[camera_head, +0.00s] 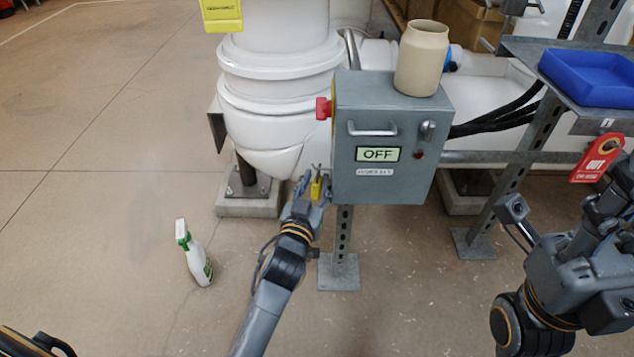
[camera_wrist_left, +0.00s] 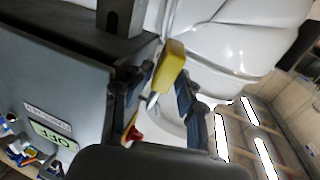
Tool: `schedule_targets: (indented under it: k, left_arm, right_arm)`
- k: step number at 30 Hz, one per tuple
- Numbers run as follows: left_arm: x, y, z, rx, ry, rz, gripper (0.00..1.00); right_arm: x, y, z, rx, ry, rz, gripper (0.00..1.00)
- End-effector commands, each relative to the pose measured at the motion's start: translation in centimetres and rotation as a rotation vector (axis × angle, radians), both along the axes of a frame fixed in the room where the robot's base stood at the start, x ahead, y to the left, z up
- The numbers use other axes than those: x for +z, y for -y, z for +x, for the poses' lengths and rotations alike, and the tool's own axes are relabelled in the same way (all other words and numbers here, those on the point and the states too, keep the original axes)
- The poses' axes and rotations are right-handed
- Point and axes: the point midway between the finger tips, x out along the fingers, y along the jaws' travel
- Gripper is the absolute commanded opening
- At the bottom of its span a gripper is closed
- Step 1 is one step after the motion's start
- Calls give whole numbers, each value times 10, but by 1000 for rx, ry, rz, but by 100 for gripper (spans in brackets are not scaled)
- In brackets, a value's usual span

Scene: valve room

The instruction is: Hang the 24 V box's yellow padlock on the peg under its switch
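A grey box (camera_head: 385,150) on a post shows an OFF sign; its smaller label is too small to read surely. A red switch (camera_head: 323,108) sticks out of its left side; a red part also shows in the left wrist view (camera_wrist_left: 133,134). My left gripper (camera_head: 313,184) is at the box's lower left edge, below the switch, shut on the yellow padlock (camera_head: 316,188). In the left wrist view the padlock (camera_wrist_left: 168,66) sits between the fingers, its metal shackle toward the red part. I cannot make out the peg. My right gripper (camera_head: 622,192) is at the right edge, partly cut off.
A beige jar (camera_head: 422,58) stands on the box. A blue tray (camera_head: 592,78) is on the shelf at right. A red tag (camera_head: 597,158) is beside my right gripper; its support is unclear. White pipework (camera_head: 280,90) stands close left of the box. A spray bottle (camera_head: 195,254) stands on open floor.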

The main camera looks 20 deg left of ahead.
Motion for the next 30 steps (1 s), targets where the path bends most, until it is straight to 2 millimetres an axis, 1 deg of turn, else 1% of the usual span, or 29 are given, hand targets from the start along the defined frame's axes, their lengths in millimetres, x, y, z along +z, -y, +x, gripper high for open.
schedule_targets:
  k: [1, 5, 8, 11, 18, 21, 25, 30]
  left_arm:
    - [0, 3, 0, -6, 1, -3, 43]
    - [0, 4, -3, -7, 0, -4, 43]
    - [-1, 4, -12, -7, -2, -4, 43]
    - [-1, 4, -29, -5, -3, -5, 43]
    - [-2, 2, -80, -1, -4, -5, 43]
    - [-1, 2, -97, 0, -3, -3, 43]
    - [-1, 2, -112, 0, -2, -2, 43]
    - [0, 1, -120, 1, 0, -1, 43]
  right_arm:
    - [0, 0, 0, 0, -1, 0, 34]
    - [0, 0, 1, 0, -2, 4, 34]
    - [0, 0, 1, 0, -2, 3, 34]
    - [0, 0, 0, 0, -2, 2, 34]
    - [0, 0, 0, 0, 0, 1, 34]
    - [0, 0, 0, 0, 0, 0, 34]
    - [0, 0, 0, 0, 0, 0, 34]
    - [0, 0, 0, 0, 0, 0, 34]
